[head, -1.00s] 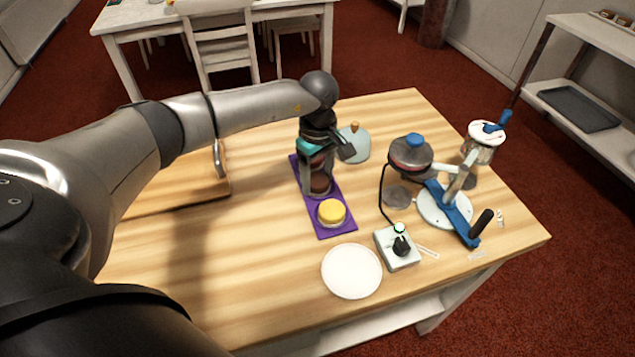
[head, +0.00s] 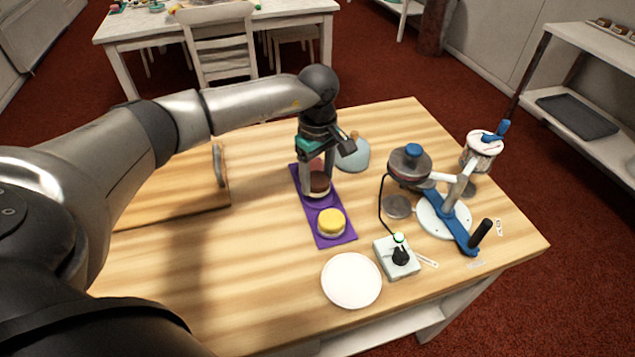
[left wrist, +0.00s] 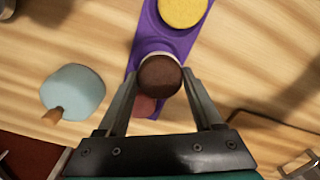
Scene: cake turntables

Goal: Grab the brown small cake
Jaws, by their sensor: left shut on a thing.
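The brown small cake (head: 318,184) is at the purple mat (head: 335,239), between the fingers of my left gripper (head: 317,187). In the left wrist view the brown cake (left wrist: 160,76) has a dark round top and sits between the two fingertips (left wrist: 160,82). The left gripper is shut on it from both sides. I cannot tell whether the cake is lifted off the mat. A yellow small cake (head: 331,221) stands on the mat nearer the front. A reddish piece (left wrist: 145,105) shows partly behind the brown cake. My right gripper is not in view.
A white plate (head: 351,280) lies near the table's front edge. A grey control box (head: 397,257) with a cable and a blue-and-white turntable device (head: 443,212) stand to the right. A pale blue disc (head: 354,156) lies behind the gripper. A wooden board (head: 175,190) is at the left.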

